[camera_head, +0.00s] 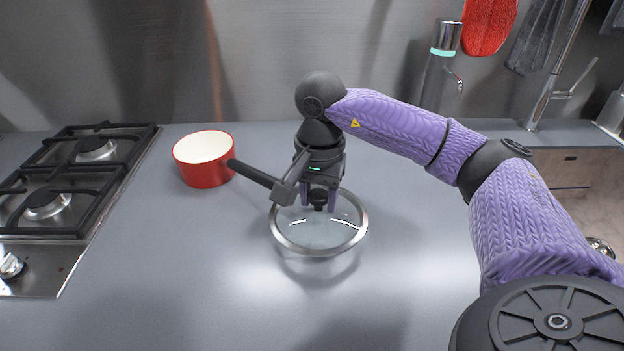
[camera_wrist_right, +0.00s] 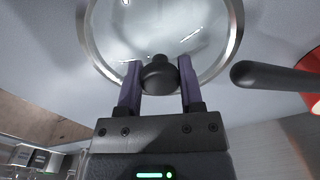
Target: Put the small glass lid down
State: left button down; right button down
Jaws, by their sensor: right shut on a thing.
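The small glass lid (camera_head: 318,232) is round and clear with a metal rim and a dark knob. My right gripper (camera_head: 318,198) is shut on the knob from above, in the middle of the counter. In the right wrist view the knob (camera_wrist_right: 158,74) sits between the two purple fingers, and the lid's glass (camera_wrist_right: 160,30) spreads beyond it. A reflection or shadow shows below the lid's near edge on the counter; the size of any gap cannot be told exactly. My left gripper is not in view.
A red saucepan (camera_head: 205,172) stands left of the lid, its dark handle (camera_head: 254,175) reaching toward my right gripper. A gas hob (camera_head: 75,180) is at the far left. A sink (camera_head: 590,190) is at the right. The grey counter (camera_head: 180,290) in front is clear.

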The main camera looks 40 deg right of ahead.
aim_at(317, 190)
jog(key=w+d, duration=0.3)
jog(key=w, duration=0.1)
jog(key=shift+w+d+f+b, duration=0.1)
jog(key=shift+w+d+b, duration=0.1)
jog(key=shift+d+b, duration=0.15)
notch_tip(317, 190, down, 3)
jog(key=shift+r+b, duration=0.1)
jog(key=shift+b, duration=0.5)
jog(key=shift+f, duration=0.45)
jog(key=shift+r, duration=0.15)
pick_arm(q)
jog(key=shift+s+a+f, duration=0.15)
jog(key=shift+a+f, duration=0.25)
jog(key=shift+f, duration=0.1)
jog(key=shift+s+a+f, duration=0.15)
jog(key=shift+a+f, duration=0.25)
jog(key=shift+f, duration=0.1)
pick_arm(e)
jog(key=shift+c, duration=1.2)
grip_release()
